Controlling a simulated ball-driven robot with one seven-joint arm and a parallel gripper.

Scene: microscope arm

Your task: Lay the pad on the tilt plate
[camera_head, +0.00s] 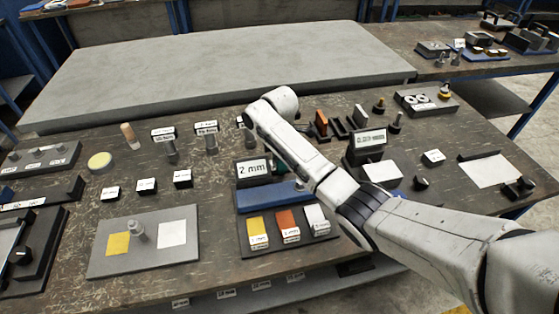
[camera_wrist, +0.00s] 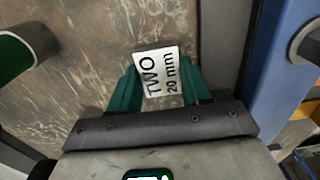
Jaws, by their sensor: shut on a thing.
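My gripper (camera_wrist: 158,85) has two green fingers, closed on a small block with a white label reading "TWO 20 mm" (camera_wrist: 160,70). In the head view the gripper end is hidden behind my own arm, near the middle of the bench. I cannot tell whether the held block is the pad. Yellow (camera_head: 257,229), orange (camera_head: 287,225) and white (camera_head: 316,217) labelled pieces lie in a dark tray. A pale plate on a dark base with a knob (camera_head: 20,256) is at the far left; it may be the tilt plate, but I cannot confirm this.
A grey board (camera_head: 117,263) bears a yellow and a white square and a small metal post. A blue bar (camera_head: 272,195) lies behind the coloured pieces. A white plate (camera_head: 495,171) lies at the right. A large grey slab (camera_head: 220,62) fills the back of the bench.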

